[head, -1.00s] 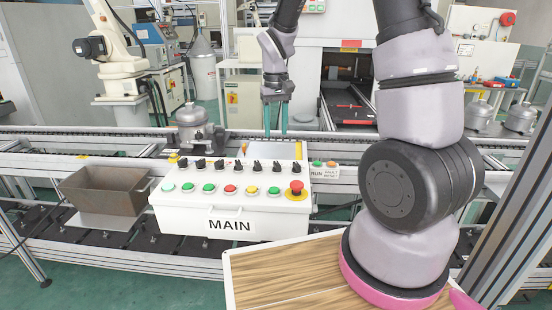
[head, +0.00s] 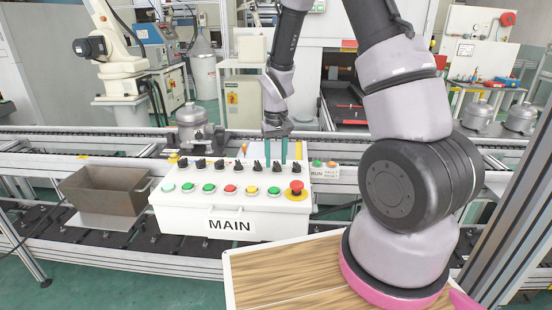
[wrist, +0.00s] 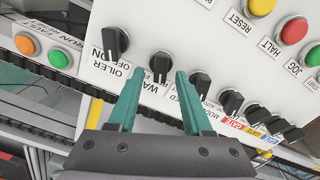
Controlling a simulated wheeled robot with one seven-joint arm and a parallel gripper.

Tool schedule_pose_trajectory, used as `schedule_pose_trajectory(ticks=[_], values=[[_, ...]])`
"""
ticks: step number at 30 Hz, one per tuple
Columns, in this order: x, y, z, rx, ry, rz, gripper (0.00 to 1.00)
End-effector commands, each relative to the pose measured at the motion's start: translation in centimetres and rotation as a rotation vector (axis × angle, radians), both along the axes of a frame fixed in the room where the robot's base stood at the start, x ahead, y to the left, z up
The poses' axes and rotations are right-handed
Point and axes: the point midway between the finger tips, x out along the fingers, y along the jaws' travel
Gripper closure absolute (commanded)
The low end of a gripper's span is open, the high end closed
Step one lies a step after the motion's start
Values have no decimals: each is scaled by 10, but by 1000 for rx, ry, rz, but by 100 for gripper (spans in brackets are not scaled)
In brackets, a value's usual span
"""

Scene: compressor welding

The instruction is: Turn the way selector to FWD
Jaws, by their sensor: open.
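The way selector (wrist: 160,66) is a black rotary knob on the white MAIN control panel. Its label begins "WA" in the wrist view; the rest of the lettering is partly hidden by my fingers, and I cannot tell its setting. My gripper (wrist: 157,77) is open, with its two teal fingertips on either side of this knob in the picture. I cannot tell whether they touch it. In the head view, my gripper (head: 276,150) points down over the right part of the knob row, close to the way selector (head: 276,166).
The OILER knob (wrist: 115,42) is beside one finger and another black knob (wrist: 200,82) beside the other. Coloured push buttons (head: 230,190) and a red emergency stop (head: 296,187) line the panel front. A RUN/fault box (head: 324,171) stands to the right.

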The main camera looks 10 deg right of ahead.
Motion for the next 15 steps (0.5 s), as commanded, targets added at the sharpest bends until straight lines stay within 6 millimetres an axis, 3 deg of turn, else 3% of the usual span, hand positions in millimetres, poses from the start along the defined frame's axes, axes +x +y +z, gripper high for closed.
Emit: schedule_pose_trajectory(ticks=[1, 3, 5, 15], values=[[0, 0, 0, 0, 0, 0, 54], [0, 0, 0, 0, 0, 0, 81], [0, 0, 0, 0, 0, 0, 100], [0, 0, 0, 0, 0, -23, 100]])
